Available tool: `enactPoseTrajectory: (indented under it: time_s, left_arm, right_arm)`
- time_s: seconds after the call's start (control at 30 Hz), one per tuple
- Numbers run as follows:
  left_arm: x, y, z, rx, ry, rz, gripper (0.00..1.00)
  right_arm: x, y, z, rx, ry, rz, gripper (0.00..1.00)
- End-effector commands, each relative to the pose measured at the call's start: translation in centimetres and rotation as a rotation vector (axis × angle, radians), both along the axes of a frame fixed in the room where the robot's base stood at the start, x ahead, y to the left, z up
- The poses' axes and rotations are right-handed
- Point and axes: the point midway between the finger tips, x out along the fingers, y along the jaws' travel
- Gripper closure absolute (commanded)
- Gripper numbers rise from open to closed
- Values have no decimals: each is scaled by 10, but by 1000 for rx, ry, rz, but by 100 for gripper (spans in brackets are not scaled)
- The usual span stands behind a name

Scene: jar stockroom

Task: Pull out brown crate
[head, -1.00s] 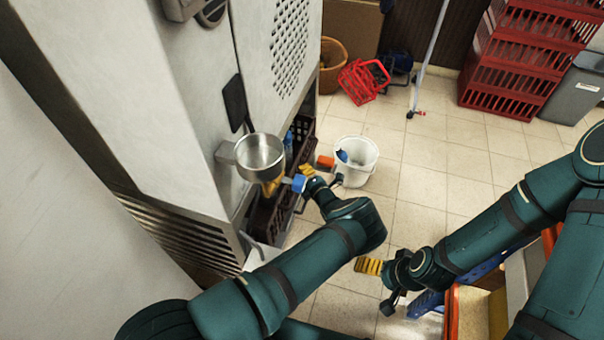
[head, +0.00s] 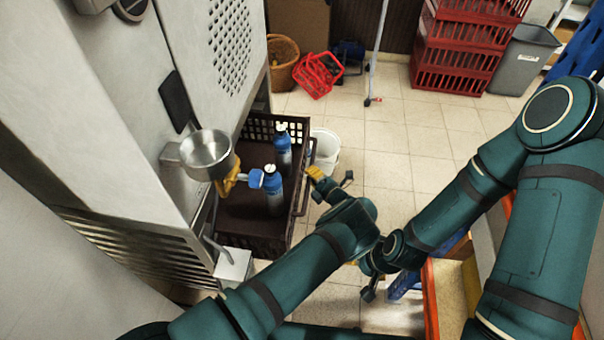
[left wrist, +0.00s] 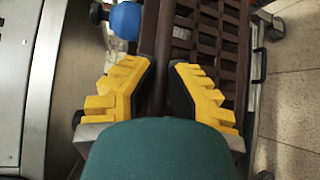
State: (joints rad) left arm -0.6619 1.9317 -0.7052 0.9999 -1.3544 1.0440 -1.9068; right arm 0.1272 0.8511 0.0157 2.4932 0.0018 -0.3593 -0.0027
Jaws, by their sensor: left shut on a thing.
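The dark brown crate (head: 236,216) stands out from the lower opening of the steel machine, with slatted walls and blue bottles (head: 274,192) standing inside. My left gripper (head: 316,175) is at the crate's outer end. In the left wrist view, its yellow-backed fingers (left wrist: 161,75) stand on both sides of the crate's brown rim bar (left wrist: 163,45) and are shut on it. My right gripper (head: 368,282) hangs low, mostly hidden behind its own wrist, away from the crate, and its fingers cannot be made out.
A white bucket (head: 325,148) stands close to the crate's outer end. A metal cup (head: 207,153) juts from the machine above the crate. A red basket (head: 317,76), wicker basket (head: 283,66) and red crates (head: 462,60) are farther back.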

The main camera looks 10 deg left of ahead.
Motion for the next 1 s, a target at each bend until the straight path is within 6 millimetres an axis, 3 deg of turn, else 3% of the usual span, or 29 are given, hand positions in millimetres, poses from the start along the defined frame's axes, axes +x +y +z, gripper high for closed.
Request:
enactPoseTrajectory:
  time_s: [0.2,0.6,0.63,0.7,1.0]
  left_arm:
    - [2,-11,2,-1,-4,-4,100]
    - [2,-11,3,0,-5,-4,100]
    - [2,-11,3,0,-5,-4,74]
    - [2,-11,3,1,-4,-3,54]
    - [1,-10,2,1,-2,-1,54]
  right_arm:
    - [0,0,0,0,0,0,0]
    - [0,0,0,0,0,0,0]
    - [0,0,0,0,0,0,0]
    - [0,0,0,0,0,0,0]
    - [0,0,0,0,0,0,0]
